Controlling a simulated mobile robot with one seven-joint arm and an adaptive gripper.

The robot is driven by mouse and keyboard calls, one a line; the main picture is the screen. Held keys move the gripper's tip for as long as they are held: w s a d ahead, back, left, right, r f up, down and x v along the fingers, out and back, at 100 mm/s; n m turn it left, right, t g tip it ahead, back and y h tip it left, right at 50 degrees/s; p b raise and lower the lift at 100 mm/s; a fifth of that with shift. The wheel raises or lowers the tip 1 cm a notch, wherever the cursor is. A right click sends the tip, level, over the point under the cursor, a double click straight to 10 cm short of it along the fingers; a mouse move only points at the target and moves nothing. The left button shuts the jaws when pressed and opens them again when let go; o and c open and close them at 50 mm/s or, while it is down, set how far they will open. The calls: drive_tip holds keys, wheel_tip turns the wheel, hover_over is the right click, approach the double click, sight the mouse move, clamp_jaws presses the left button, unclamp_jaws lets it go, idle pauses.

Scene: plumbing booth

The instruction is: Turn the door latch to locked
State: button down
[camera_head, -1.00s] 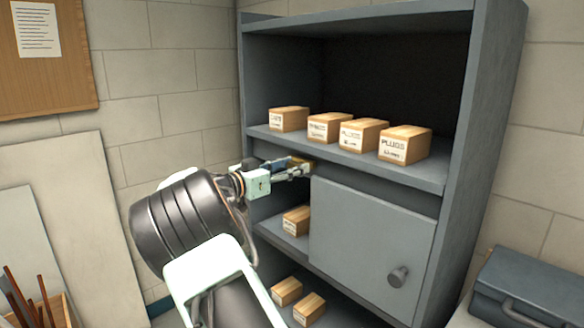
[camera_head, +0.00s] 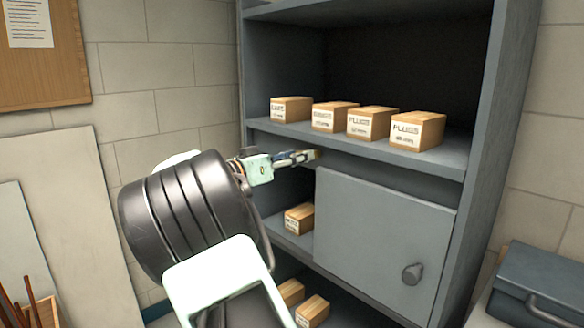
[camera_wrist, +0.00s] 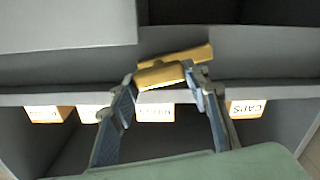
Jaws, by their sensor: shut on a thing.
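The brass door latch (camera_wrist: 163,75) shows in the wrist view on the grey rail of the cabinet, by the corner of the grey door. It lies nearly level in that picture, slightly tilted. A second brass strip (camera_wrist: 190,54) shows just behind it. My gripper (camera_wrist: 160,78) is shut on the latch, one finger at each end of it. In the head view my gripper (camera_head: 312,155) reaches the rail just above the upper left corner of the door (camera_head: 378,240), and only a small brass bit shows at its tips. The door has a round knob (camera_head: 412,274) and looks closed.
Several cardboard boxes (camera_head: 417,131) stand on the shelf just above the rail. More boxes (camera_head: 299,218) stand on the lower shelves left of and below the door. A blue-grey toolbox (camera_head: 540,287) is at the right, and a pale panel (camera_head: 65,215) leans at the left.

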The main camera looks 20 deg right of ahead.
drive_tip(key=shift+w+f+n, duration=0.1)
drive_tip(key=shift+n, duration=3.7)
drive_tip(key=shift+w+f+n, duration=0.1)
drive_tip(key=shift+n, duration=3.7)
drive_tip(key=c, duration=1.1)
unclamp_jaws()
drive_tip(key=shift+a, duration=0.1)
drive_tip(key=v, duration=1.2)
